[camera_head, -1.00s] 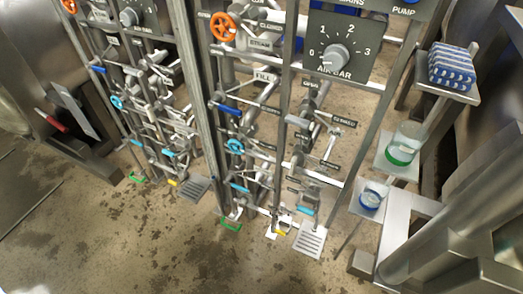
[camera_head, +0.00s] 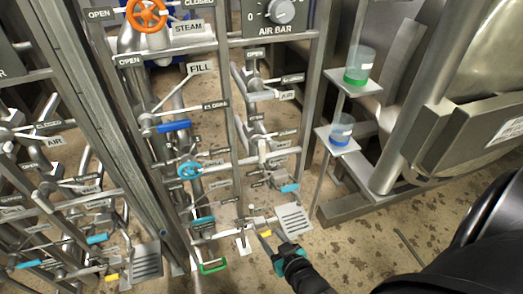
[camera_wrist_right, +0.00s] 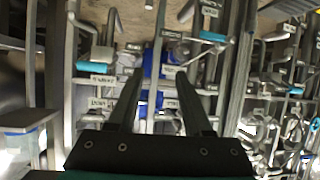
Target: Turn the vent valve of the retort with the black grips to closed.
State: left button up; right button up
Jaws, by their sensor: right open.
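My right gripper (camera_head: 268,244) comes in from the lower right in the head view, low by the foot of the right-hand pipe rack. Its fingers reach close to a small yellow handle (camera_head: 266,233); I cannot tell if they touch it. In the right wrist view the gripper (camera_wrist_right: 153,78) is open, with nothing held between its fingers and small white label plates beyond them. The valve labels low on the rack are too small to read, so I cannot tell which valve is the vent valve. No black grips can be made out. My left gripper is not in view.
The rack carries an orange wheel (camera_head: 147,14), a blue lever (camera_head: 174,127), a light blue wheel (camera_head: 189,171) and a green handle (camera_head: 212,267). A slotted plate (camera_head: 293,222) is beside my gripper. Jars stand on shelves at right. A second rack is at left.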

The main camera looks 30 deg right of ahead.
aim_at(264, 150)
jog(key=w+d+r+m+t+h, duration=0.1)
jog(key=w+d+r+t, duration=0.1)
jog(key=r, duration=0.6)
jog(key=w+d+r+m+t+h, duration=0.1)
jog(key=w+d+r+t+h, duration=0.15)
jog(key=r, duration=0.55)
jog(key=shift+y, duration=0.25)
jog(key=b+x, duration=0.2)
jog(key=x, duration=0.4)
jog(key=b+x, duration=0.2)
jog(key=x, duration=0.4)
jog(key=shift+w+d+r, duration=0.15)
jog(key=shift+w+d, duration=0.15)
jog(key=shift+w, duration=0.05)
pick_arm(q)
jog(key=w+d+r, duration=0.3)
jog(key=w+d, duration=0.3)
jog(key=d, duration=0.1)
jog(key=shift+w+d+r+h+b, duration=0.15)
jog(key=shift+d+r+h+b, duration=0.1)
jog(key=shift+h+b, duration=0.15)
pick_arm(e)
jog(key=shift+x, duration=0.75)
grip_shut()
